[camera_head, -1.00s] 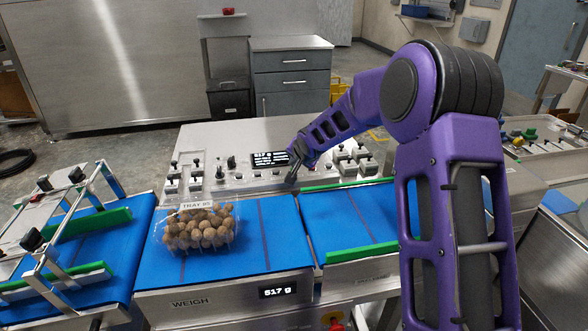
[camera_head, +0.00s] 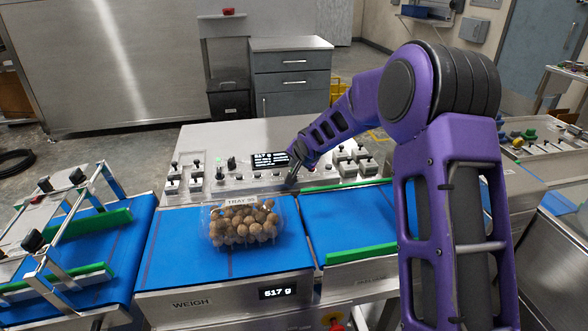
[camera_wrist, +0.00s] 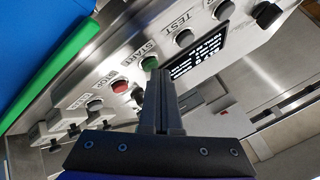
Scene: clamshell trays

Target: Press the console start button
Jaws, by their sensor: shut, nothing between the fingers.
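The console (camera_head: 240,150) stands behind the belt, with a row of buttons and a lit display (camera_head: 268,158) that shows a 517 g reading. In the wrist view the green start button (camera_wrist: 149,62) sits under its START label, between the red stop button (camera_wrist: 119,86) and the dark test button (camera_wrist: 184,38). My gripper (camera_head: 293,180) is shut and empty at the console's front row. In the wrist view its fingertips (camera_wrist: 160,75) are right beside the start button and cover part of its edge. I cannot tell whether they touch it.
A clear clamshell tray of round brown items (camera_head: 242,224) lies on the blue weigh belt (camera_head: 185,260), whose front display (camera_head: 278,292) reads 517 g. Green guide rails (camera_head: 360,254) edge the right belt. Switches and levers (camera_head: 350,158) stand up on the console near my gripper.

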